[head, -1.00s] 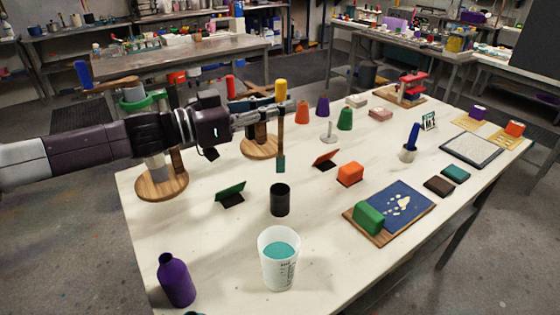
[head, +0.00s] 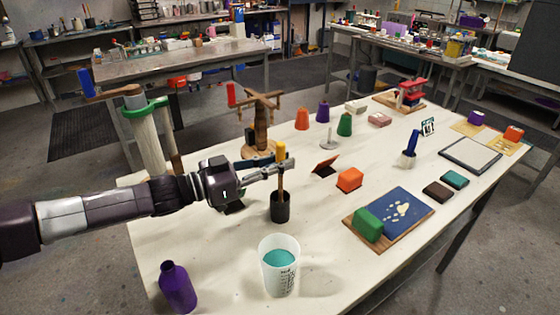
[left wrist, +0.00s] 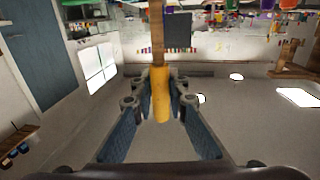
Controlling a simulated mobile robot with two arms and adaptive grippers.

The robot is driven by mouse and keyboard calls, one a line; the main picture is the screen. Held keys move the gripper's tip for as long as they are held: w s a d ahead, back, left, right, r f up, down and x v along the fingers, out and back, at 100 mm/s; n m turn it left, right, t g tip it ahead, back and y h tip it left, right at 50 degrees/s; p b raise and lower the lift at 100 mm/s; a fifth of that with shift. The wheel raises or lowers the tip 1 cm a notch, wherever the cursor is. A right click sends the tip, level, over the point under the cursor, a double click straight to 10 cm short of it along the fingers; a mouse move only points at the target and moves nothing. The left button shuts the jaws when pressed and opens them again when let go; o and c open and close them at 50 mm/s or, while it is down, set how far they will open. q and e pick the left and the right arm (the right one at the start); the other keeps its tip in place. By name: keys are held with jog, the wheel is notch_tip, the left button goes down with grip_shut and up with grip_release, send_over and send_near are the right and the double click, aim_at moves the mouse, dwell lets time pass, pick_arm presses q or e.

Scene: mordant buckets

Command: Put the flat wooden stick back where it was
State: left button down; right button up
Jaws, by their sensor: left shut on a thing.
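The flat wooden stick (head: 281,184) has a yellow handle (head: 281,151) and stands about upright. Its lower end is hidden at the mouth of the black cup (head: 280,208) and seems to be inside it. My left gripper (head: 284,166) is shut on the yellow handle, above the cup. In the left wrist view the yellow handle (left wrist: 161,94) lies between the fingers, with the wooden shaft running on beyond it. I cannot tell whether the stick touches the cup's bottom. My right gripper is not in view.
A clear measuring cup of teal liquid (head: 279,266) stands in front of the black cup. A purple bottle (head: 177,288) is at the front left. An orange block (head: 349,179) is to the right. A wooden stand (head: 262,130) is behind my gripper.

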pick_arm(q)
jog(key=shift+f, duration=0.15)
jog(key=c, duration=1.9)
grip_release()
jog(key=shift+a+r, duration=0.1)
jog(key=shift+r, duration=0.15)
jog(key=b+v, duration=0.2)
jog(key=v, duration=1)
